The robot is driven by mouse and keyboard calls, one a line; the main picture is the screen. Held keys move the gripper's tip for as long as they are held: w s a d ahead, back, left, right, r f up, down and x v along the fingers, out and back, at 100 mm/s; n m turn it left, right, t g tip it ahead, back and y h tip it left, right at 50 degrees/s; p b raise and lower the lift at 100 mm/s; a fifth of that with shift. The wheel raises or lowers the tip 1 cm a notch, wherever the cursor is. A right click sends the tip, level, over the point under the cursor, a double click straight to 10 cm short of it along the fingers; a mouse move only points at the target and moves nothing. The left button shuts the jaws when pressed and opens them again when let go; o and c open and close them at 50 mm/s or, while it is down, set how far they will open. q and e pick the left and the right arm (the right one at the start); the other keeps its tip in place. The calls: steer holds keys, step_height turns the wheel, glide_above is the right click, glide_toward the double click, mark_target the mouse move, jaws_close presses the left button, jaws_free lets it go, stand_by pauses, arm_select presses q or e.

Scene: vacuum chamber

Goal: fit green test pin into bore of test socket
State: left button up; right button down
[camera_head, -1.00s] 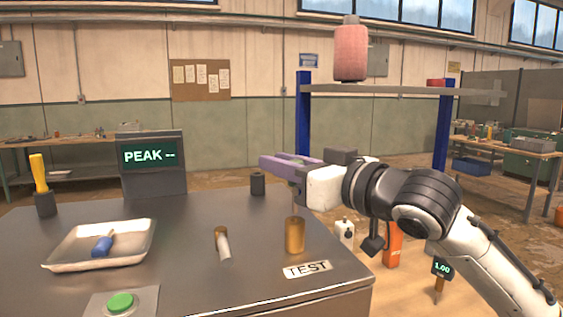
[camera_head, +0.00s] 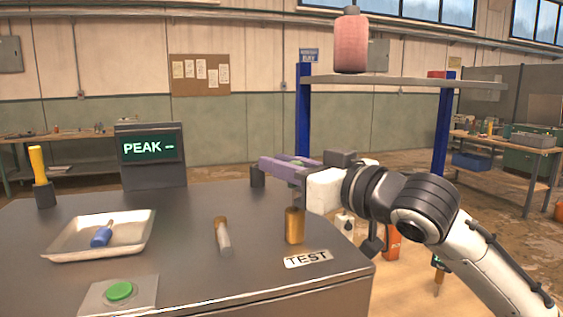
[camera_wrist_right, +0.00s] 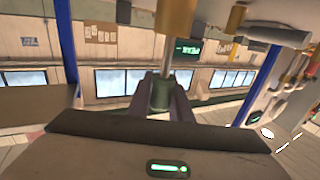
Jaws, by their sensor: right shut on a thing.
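My right gripper (camera_head: 284,163) is shut on the green test pin (camera_head: 299,162) and is above the test socket. Its purple fingers hide most of the pin in the head view. In the right wrist view the pin's green part (camera_wrist_right: 160,94) shows between the fingers, with a grey shaft pointing at the socket. The test socket (camera_head: 294,226) is an upright brass cylinder on the dark bench, beside the TEST label (camera_head: 308,259). The shaft's end meets the socket's mouth in the picture; I cannot tell how deep it is inside. My left gripper is not in view.
A white tray (camera_head: 62,252) holds a blue-handled piece (camera_head: 102,236). A green button (camera_head: 119,291), a PEAK display (camera_head: 150,150), a black cylinder (camera_head: 257,177) and a yellow-handled tool (camera_head: 38,165) also stand on the bench.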

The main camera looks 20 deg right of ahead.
steer(key=shift+f+b, duration=0.8)
steer(key=shift+f, duration=0.65)
steer(key=shift+f, duration=0.1)
steer(key=shift+f, duration=0.3)
steer(key=c, duration=1.5)
jaws_free()
steer(key=shift+c, duration=0.2)
steer(key=shift+s+d, duration=0.25)
steer(key=shift+s, duration=0.2)
steer(key=b+v, duration=0.2)
steer(key=v, duration=0.6)
steer(key=shift+s+d, duration=0.1)
steer(key=shift+s, duration=0.2)
steer(key=shift+s+d+r, duration=0.1)
steer(key=shift+s, duration=0.25)
